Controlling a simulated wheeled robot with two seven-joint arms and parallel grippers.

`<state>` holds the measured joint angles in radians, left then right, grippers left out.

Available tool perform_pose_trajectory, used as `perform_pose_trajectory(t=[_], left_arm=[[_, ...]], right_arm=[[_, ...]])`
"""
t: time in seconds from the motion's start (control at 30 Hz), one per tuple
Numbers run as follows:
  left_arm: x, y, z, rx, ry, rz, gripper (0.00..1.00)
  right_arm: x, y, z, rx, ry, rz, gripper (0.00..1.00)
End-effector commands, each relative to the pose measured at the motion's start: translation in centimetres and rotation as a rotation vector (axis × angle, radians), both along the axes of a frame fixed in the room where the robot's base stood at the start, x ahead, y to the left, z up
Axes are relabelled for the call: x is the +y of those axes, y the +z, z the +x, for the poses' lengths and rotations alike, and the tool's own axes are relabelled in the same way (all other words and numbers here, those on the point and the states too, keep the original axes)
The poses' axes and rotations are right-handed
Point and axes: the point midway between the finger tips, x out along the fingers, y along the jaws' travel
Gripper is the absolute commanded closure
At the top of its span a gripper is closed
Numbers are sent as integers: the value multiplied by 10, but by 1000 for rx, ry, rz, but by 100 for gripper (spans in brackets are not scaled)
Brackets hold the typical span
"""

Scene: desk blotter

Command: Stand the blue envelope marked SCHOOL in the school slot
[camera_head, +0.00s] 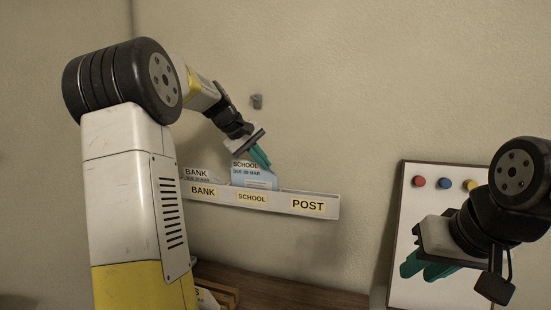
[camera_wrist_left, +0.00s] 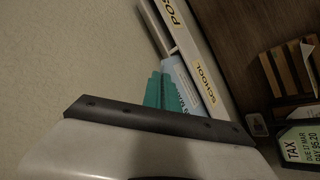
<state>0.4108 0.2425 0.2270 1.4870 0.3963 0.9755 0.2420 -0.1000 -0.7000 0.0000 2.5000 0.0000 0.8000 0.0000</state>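The blue envelope marked SCHOOL (camera_head: 242,173) stands upright in the wall rack (camera_head: 318,208), behind the SCHOOL label (camera_head: 252,198). Its lower part is hidden by the rack front. My left gripper (camera_head: 261,159) is at the envelope's upper right edge, its teal fingers close together and seemingly shut on it. In the left wrist view the fingers (camera_wrist_left: 168,95) overlap the blue envelope (camera_wrist_left: 182,76), beside the rack's front strip (camera_wrist_left: 190,45). My right gripper (camera_head: 428,268) hangs at the right, away from the rack, its fingers apart and nothing seen between them.
A BANK envelope (camera_head: 197,174) stands in the rack's left slot; the POST slot at the right looks empty. A whiteboard with coloured magnets (camera_head: 397,220) leans at the right. A wooden tray (camera_wrist_left: 288,72) and a TAX envelope (camera_wrist_left: 300,146) lie on the desk below.

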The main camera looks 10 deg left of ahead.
Motion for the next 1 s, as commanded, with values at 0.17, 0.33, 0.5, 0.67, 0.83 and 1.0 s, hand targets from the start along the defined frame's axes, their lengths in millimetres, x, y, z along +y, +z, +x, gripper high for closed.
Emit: perform_pose_trajectory(t=[0.17,0.33,0.5,0.67,0.83,1.0], left_arm=[[0,-8,0,3,0,-1,100],[0,-15,0,2,0,0,100],[0,-22,0,2,0,-1,100],[0,-28,0,2,1,-1,100],[0,-33,0,2,0,0,100],[0,-34,0,2,0,0,100]], right_arm=[[0,0,0,0,0,0,72],[0,0,0,0,0,0,72],[0,0,0,0,0,0,72],[0,0,0,0,0,0,72],[0,0,0,0,0,0,72],[0,0,0,0,0,0,72]])
